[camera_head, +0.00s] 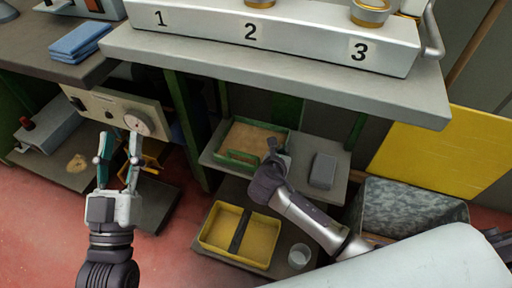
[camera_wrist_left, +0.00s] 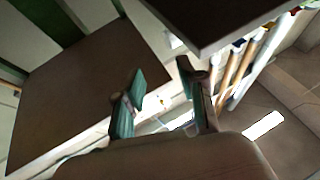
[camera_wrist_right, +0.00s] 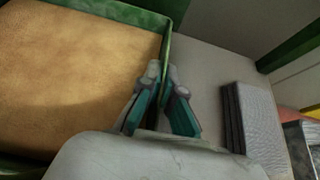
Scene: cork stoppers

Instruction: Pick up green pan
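The green pan (camera_head: 238,157) is a shallow rectangular tray with a tan, cork-coloured inside. It sits on the grey shelf under the bench, and its green rim (camera_wrist_right: 125,12) fills the upper left of the right wrist view. My right gripper (camera_head: 277,148) is at the pan's right side. In the right wrist view its fingers (camera_wrist_right: 164,72) are close together, with the pan's side wall between the tips. My left gripper (camera_head: 118,150) is open and empty, far to the left of the pan. Its spread fingers also show in the left wrist view (camera_wrist_left: 160,85).
A grey block (camera_head: 323,170) lies right of the pan on the same shelf. A yellow divided tray (camera_head: 208,240) and a clear cup (camera_head: 299,256) are below. A speckled grey bin (camera_head: 410,200) stands right. The numbered bench (camera_head: 290,75) overhangs the shelf. A dial box (camera_head: 118,108) is behind my left gripper.

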